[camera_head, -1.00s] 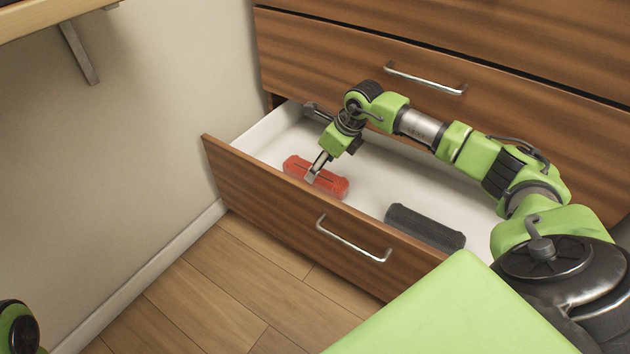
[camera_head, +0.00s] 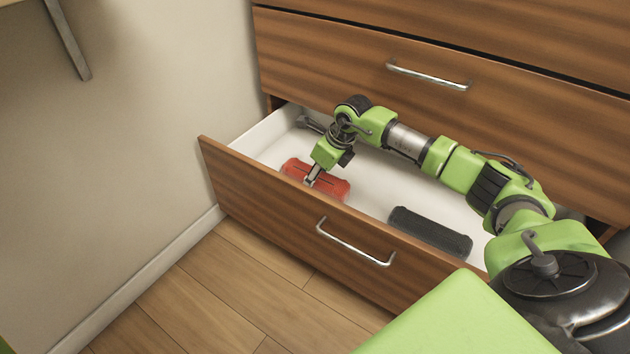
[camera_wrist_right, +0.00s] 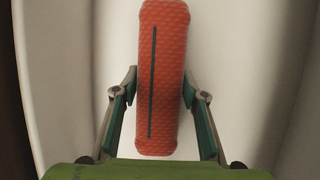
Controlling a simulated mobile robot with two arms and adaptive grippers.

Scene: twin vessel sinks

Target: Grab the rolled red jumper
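The rolled red jumper (camera_head: 331,188) lies in the open drawer, near its left end and close to the front panel. My right gripper (camera_head: 311,178) reaches down to it from above and partly covers it. In the right wrist view the red roll (camera_wrist_right: 162,110) runs lengthwise between the two fingers of the right gripper (camera_wrist_right: 160,76). The fingers are spread, one on each side, with the tips very close to the roll; a narrow gap shows at the left, and contact at the right is unclear. My left gripper is not in view.
A dark grey roll (camera_head: 430,232) lies in the same drawer (camera_head: 375,190), to the right. The drawer's wooden front (camera_head: 265,205) stands close before the jumper. The closed drawer above (camera_head: 530,110) is behind my arm. A wall (camera_head: 140,130) is at left.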

